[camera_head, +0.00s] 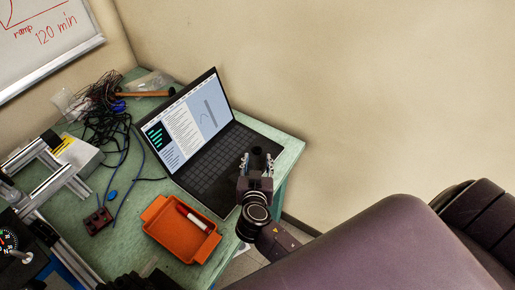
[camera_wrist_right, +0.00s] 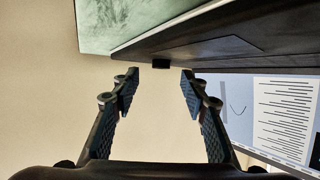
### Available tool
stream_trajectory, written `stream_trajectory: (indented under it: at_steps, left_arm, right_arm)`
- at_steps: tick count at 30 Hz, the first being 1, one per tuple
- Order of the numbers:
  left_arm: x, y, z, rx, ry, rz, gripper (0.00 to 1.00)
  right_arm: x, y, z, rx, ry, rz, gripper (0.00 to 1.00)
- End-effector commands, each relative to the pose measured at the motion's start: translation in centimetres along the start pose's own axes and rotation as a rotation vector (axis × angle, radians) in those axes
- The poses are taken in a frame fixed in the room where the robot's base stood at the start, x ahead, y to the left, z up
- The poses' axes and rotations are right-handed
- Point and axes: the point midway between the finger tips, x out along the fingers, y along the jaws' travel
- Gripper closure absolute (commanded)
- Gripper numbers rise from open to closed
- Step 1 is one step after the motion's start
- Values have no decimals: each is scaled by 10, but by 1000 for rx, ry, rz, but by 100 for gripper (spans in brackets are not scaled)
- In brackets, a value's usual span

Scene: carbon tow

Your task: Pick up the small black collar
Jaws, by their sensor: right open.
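My right gripper (camera_head: 257,160) is open beside the right edge of the laptop (camera_head: 211,170), with its fingers pointing away from me. In the right wrist view the two fingertips of the gripper (camera_wrist_right: 160,80) stand apart with nothing between their pads. A small black block (camera_wrist_right: 161,64), which may be the collar, shows at the dark laptop edge, just beyond the gap between the fingertips. Its shape is too small to make out, and I cannot tell whether it rests on the laptop or beside it. I do not see my left gripper clearly.
An orange tray (camera_head: 155,209) with a red and white marker (camera_head: 191,217) stands in front of the laptop. Black cables (camera_head: 105,110), a hammer (camera_head: 148,94) and a metal frame (camera_head: 48,185) crowd the left of the green table (camera_head: 284,146). A wall rises behind.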

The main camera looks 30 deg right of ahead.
Motion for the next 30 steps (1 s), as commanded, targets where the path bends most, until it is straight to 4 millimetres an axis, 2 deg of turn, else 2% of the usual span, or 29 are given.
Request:
stream_trajectory:
  at_steps: [6, 12, 22, 30]
  left_arm:
    - [-18, -2, -11, 0, 14, -2, 60]
    - [-21, -3, -25, 0, 35, -3, 60]
    - [-21, 1, -22, -2, 30, 1, 60]
    - [-21, 1, -17, -2, 22, 2, 60]
  right_arm:
    - [24, -2, -7, -4, 1, 2, 59]
    - [44, -2, -4, -2, 0, 1, 59]
    - [48, -2, -3, 0, -1, 1, 59]
    - [47, -2, -3, 0, -1, 1, 89]
